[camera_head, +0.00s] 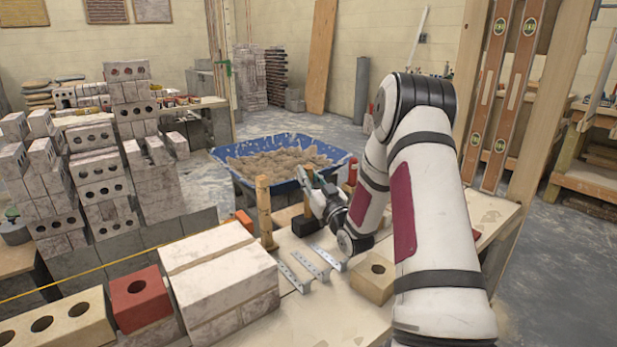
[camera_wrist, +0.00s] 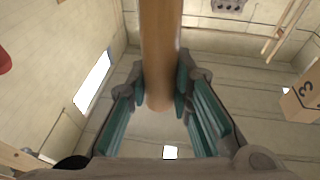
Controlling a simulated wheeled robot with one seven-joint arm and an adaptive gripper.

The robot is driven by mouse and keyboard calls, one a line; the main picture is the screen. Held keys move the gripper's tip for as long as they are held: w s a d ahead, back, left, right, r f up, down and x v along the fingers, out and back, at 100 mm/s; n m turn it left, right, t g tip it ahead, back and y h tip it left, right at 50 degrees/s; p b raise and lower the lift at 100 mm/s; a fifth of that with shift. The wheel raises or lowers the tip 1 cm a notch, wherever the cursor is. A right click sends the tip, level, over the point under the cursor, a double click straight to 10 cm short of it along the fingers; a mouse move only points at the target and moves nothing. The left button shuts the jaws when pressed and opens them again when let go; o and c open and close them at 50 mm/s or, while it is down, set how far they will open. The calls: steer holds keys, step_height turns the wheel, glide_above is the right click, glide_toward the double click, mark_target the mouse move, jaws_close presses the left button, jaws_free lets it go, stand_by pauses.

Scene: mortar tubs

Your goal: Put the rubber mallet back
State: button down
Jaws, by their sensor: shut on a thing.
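The rubber mallet shows in the head view as a black head (camera_head: 305,226) with a short piece of light wooden handle (camera_head: 307,206) above it. The head is low, at the far edge of the workbench; I cannot tell whether it touches the bench. My gripper (camera_head: 308,184) is at the handle, above the head, partly hidden by my own wrist. In the wrist view the round wooden handle (camera_wrist: 160,50) runs between the teal finger pads of my gripper (camera_wrist: 161,98), which are shut on it. The mallet's head is not visible there.
Metal straps (camera_head: 312,263) lie on the workbench (camera_head: 335,315), beside a pale holed block (camera_head: 373,279). A wooden post (camera_head: 264,212) stands left of the mallet. A blue tub of mortar (camera_head: 220,160) is behind. Pale blocks (camera_head: 225,275) and a red brick (camera_head: 140,298) fill the left.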

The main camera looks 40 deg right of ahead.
steer(key=shift+f+b, duration=0.25)
steer(key=shift+b, duration=0.05)
steer(key=c, duration=1.3)
jaws_free()
steer(key=shift+c, duration=0.2)
